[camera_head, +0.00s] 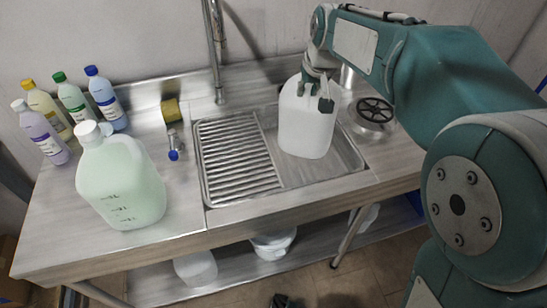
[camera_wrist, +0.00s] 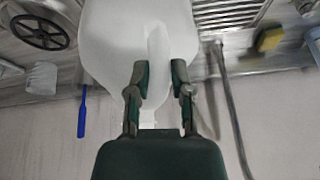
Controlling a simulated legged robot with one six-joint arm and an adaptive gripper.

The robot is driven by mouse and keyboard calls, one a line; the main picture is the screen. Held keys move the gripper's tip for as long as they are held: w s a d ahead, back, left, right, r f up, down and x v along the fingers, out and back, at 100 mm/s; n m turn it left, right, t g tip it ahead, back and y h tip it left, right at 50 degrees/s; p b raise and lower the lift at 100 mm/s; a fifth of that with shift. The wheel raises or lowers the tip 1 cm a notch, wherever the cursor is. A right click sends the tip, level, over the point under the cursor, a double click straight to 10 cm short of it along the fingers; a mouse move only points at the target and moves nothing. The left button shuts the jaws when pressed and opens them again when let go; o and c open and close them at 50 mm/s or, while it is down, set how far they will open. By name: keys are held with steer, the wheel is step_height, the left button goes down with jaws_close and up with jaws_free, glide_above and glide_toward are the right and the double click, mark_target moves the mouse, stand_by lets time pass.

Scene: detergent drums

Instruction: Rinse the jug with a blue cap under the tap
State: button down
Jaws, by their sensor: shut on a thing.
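A white jug (camera_head: 306,128) is upright in or just above the right, smooth part of the sink (camera_head: 340,172); I cannot tell whether it touches the bottom. My gripper (camera_head: 318,90) is shut on its handle near the top. In the wrist view the pale jug (camera_wrist: 105,40) fills the upper middle, with my gripper's fingers (camera_wrist: 159,80) at its handle. No blue cap shows on it; its mouth is hidden or out of sight. The tap (camera_head: 215,50), a tall metal pipe, stands behind the sink, left of the jug; it also shows in the wrist view (camera_wrist: 231,105).
A white-capped jug of green liquid (camera_head: 122,185) stands on the left counter, before several coloured bottles (camera_head: 104,98). A yellow sponge (camera_head: 170,110) and a small blue-ended metal piece (camera_head: 174,148) are left of the sink. A round dark-topped metal item (camera_head: 374,112) is at right.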

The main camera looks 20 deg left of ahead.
stand_by(0.4)
steer(key=s+a+r+n+g+y, duration=0.15)
steer(key=s+a, duration=0.25)
steer(key=s, duration=0.8)
steer(key=s+a+r+n, duration=0.1)
steer(key=s+a+n, duration=0.2)
steer(key=s, duration=1)
steer(key=w+a+f, duration=0.2)
steer(key=w+a, duration=0.2)
steer(key=w, duration=0.3)
steer(key=w+a+f, duration=0.2)
steer(key=w+a, duration=0.3)
steer(key=w, duration=0.3)
steer(key=shift+f, duration=0.2)
steer(key=shift+a+f, duration=0.1)
steer(key=shift+f, duration=0.4)
steer(key=shift+c, duration=2.2)
jaws_free()
steer(key=v, duration=1.2)
steer(key=shift+a, duration=0.2)
